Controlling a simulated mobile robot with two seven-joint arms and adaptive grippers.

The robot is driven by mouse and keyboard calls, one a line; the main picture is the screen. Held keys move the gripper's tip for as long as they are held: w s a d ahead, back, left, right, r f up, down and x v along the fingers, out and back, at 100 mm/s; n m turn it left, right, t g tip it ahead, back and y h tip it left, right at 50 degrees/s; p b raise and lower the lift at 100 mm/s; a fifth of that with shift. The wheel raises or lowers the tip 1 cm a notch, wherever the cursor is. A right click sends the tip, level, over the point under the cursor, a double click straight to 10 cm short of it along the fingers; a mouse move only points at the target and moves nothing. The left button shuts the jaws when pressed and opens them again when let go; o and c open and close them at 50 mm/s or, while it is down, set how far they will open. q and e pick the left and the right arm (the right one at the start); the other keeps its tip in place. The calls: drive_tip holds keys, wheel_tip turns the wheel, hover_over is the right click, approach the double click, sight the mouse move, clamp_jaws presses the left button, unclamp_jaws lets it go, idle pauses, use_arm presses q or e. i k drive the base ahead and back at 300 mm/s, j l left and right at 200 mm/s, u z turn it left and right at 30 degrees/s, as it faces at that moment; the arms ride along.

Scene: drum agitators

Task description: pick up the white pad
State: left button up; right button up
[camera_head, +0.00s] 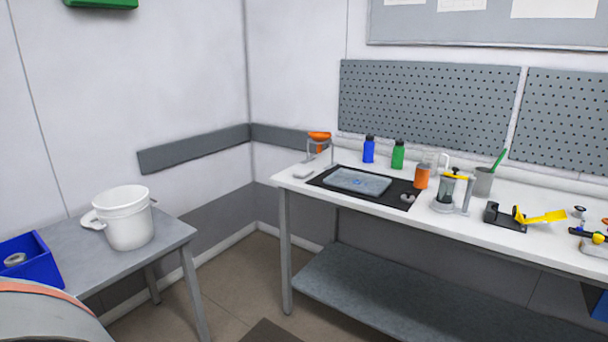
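A small flat off-white piece (303,174) lies at the left end of the white workbench (283,181), beside the black mat (398,199). It looks like a pad, but it is too small to be sure. Another white flat, rounded thing (91,221) shows at the left of the white bucket (128,222) on the grey table; the bucket hides part of it, and I cannot tell whether it is a pad. Neither of my grippers is in view.
A grey tray (357,182) lies on the mat. Blue (369,150), green (398,155) and orange (421,176) bottles stand nearby. A blue bin (40,258) sits on the grey table (172,236). A grey drum (40,318) fills the lower left. Floor shows between table and bench.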

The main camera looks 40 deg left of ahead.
sight(303, 172)
drive_tip(key=i+j, duration=0.15)
drive_tip(key=j, duration=0.25)
drive_tip(key=i+j, duration=0.2)
drive_tip(key=j, duration=0.2)
drive_tip(key=i+j, duration=0.15)
drive_tip(key=j, duration=0.25)
drive_tip(key=i+j, duration=0.15)
drive_tip(key=j, duration=0.25)
drive_tip(key=i+j, duration=0.2)
drive_tip(key=j, duration=0.2)
